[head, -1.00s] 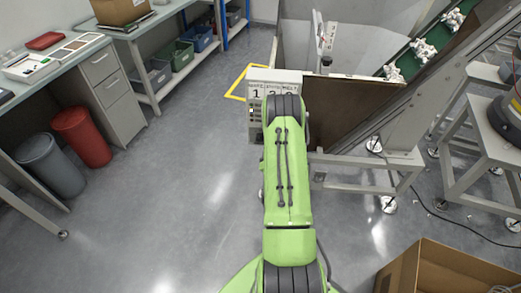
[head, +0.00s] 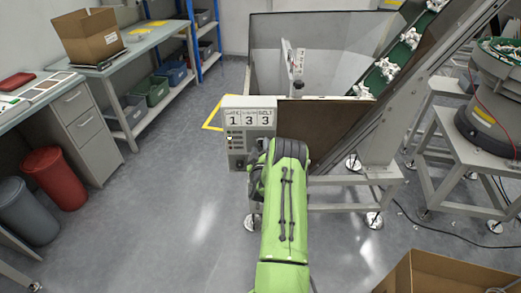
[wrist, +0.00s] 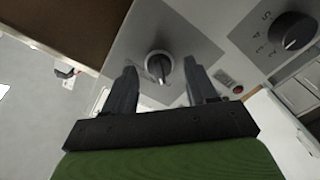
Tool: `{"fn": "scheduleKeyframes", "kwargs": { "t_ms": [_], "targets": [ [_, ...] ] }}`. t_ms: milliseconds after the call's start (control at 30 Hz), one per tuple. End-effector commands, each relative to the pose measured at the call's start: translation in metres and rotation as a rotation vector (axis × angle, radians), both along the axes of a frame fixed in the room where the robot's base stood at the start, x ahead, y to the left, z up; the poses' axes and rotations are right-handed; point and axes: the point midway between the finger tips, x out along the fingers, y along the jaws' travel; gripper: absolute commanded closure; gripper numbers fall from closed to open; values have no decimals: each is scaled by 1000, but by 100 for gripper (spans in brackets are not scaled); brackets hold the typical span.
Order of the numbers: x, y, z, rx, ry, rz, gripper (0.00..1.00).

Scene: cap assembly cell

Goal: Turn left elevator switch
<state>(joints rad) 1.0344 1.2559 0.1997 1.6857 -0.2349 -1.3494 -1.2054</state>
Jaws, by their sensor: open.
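The control panel (head: 248,130) stands at the front left corner of the elevator's hopper, with a number display reading 1 3 3. In the wrist view a rotary switch (wrist: 158,66), round with a grip bar, sits on the light panel plate. A black dial (wrist: 292,31) with numbers around it lies to its right. My gripper (wrist: 160,70) is open, with its two dark fingers on either side of the rotary switch. I cannot tell whether they touch it. In the head view my green arm hides the gripper and the switches.
An inclined green conveyor (head: 388,68) with white parts rises at the upper right. A bowl feeder (head: 490,115) stands on a frame at the right. An open cardboard box (head: 450,275) is at the lower right. Bins (head: 52,178) and a drawer desk stand left. The floor between is clear.

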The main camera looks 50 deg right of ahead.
Motion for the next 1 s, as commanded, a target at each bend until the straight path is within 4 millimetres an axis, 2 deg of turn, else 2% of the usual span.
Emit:
{"fn": "scheduleKeyframes", "kwargs": {
  "t_ms": [267,600,633,1000],
  "targets": [
    [2,-2,0,1,0,1,45],
    [2,-2,0,1,0,1,97],
    [2,-2,0,1,0,1,99],
    [2,-2,0,46,-59,1,99]
  ]
}}
